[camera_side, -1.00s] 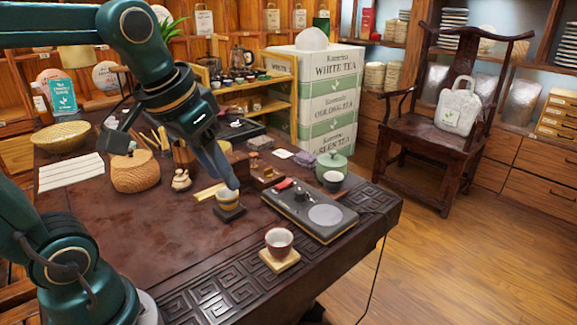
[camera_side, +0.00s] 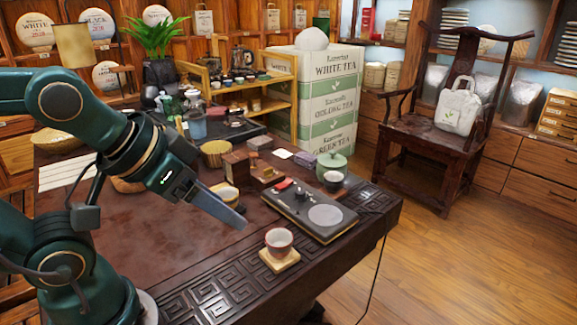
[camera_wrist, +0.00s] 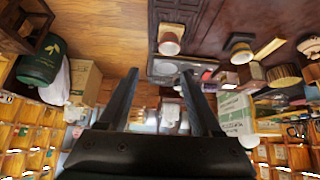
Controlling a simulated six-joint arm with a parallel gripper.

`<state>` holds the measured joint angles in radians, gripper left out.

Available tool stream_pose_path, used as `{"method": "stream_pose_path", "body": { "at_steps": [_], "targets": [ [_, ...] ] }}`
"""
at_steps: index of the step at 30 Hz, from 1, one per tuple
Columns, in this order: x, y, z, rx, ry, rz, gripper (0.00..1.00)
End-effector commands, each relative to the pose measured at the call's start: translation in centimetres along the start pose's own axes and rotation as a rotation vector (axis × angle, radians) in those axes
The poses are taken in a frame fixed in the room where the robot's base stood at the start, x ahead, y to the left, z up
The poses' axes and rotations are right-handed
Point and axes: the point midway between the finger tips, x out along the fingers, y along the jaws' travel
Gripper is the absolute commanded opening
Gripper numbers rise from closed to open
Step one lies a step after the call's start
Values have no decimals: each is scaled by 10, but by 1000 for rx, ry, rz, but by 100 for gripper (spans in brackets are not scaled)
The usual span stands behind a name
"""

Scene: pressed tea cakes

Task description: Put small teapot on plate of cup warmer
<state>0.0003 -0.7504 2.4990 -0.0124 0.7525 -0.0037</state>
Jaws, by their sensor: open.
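The cup warmer (camera_side: 300,212) is a flat dark device near the table's right edge, with a bare round grey plate (camera_side: 325,215). It also shows in the wrist view (camera_wrist: 165,68). A pale green lidded pot (camera_side: 331,164) stands behind it. I cannot tell whether this is the small teapot, as no spout is clear. My gripper (camera_side: 242,223) is open and empty, left of the warmer and above the table. Its two fingers are apart in the wrist view (camera_wrist: 159,72). My arm hides part of the table's left side.
A red cup (camera_side: 279,240) on a wooden coaster is close to my fingertips. A yellow-banded cup (camera_side: 227,194) is partly hidden behind my gripper. A dark cup (camera_side: 333,181) stands by the green pot. Wooden boxes (camera_side: 237,166) are farther back. The front left tabletop is fairly clear.

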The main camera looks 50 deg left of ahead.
Motion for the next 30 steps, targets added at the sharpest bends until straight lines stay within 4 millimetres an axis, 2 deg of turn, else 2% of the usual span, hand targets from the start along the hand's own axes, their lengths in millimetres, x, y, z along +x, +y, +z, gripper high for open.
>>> {"method": "stream_pose_path", "body": {
  "at_steps": [4, 8, 12, 15, 19, 23, 26, 30],
  "targets": [
    [4, -1, -62, -56, 238, 10, 66],
    [16, -21, -112, -152, 405, -31, 66],
    [35, -65, -153, -267, 553, -128, 66],
    [50, -106, -168, -345, 637, -224, 66],
    [68, -163, -170, -430, 714, -367, 66],
    [84, -221, -153, -497, 755, -523, 66],
    [96, -262, -126, -539, 757, -645, 66],
    [114, -309, -74, -593, 707, -800, 66]
  ]
}}
